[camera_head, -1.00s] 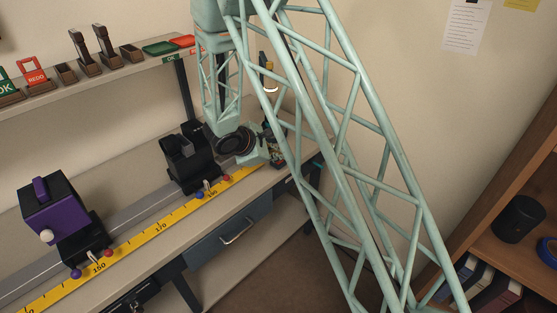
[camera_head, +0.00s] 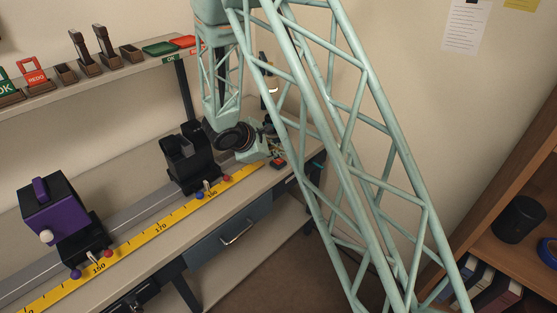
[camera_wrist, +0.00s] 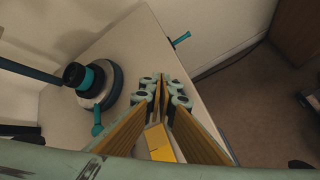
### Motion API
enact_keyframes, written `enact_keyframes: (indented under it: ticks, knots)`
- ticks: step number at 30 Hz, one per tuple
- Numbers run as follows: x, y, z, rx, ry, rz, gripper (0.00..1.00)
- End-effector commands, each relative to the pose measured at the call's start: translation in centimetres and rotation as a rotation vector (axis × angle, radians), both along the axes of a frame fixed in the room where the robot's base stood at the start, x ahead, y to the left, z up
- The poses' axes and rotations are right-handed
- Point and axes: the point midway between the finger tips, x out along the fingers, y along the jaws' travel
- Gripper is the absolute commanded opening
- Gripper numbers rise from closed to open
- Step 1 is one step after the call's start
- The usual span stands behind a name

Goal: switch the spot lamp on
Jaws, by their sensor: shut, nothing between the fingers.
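My gripper (camera_wrist: 161,84) is shut and empty in the wrist view, with its fingertips over the pale bench top. Left of the fingertips stands a round dark base with a black and teal knob (camera_wrist: 84,76), a teal rod and a small teal lever (camera_wrist: 97,118). This may be the spot lamp's stand, but I cannot tell for sure. The fingers appear apart from it. In the head view my gripper is small and partly hidden at the bench's far right end. I cannot make out the lamp's switch or whether it is lit.
A small dark block with red on it (camera_head: 278,163) sits near the bench end. A black holder (camera_head: 190,160) and a purple-sided box (camera_head: 55,205) stand along the yellow scale (camera_head: 150,237). A teal handle (camera_wrist: 180,39) projects at the bench edge. Shelves stand right.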

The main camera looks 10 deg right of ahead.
Motion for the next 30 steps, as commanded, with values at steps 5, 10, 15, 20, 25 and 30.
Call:
enact_keyframes:
  ticks: [5, 10, 15, 20, 25, 30]
  knots:
    - [0.0, 0.0, 1.3, 0.001, -0.002, 0.0, 0.0]
    - [0.0, 0.0, 2.2, 0.0, -0.001, -0.001, 0.0]
    - [0.0, 0.0, 3.3, 0.0, -0.001, 0.0, 0.0]
    - [0.0, 0.0, 4.3, 0.001, -0.002, -0.001, 0.0]
    - [0.0, 0.0, 5.0, 0.0, -0.001, -0.001, 0.0]
    - [0.0, 0.0, 5.3, 0.0, 0.0, 0.0, 0.0]
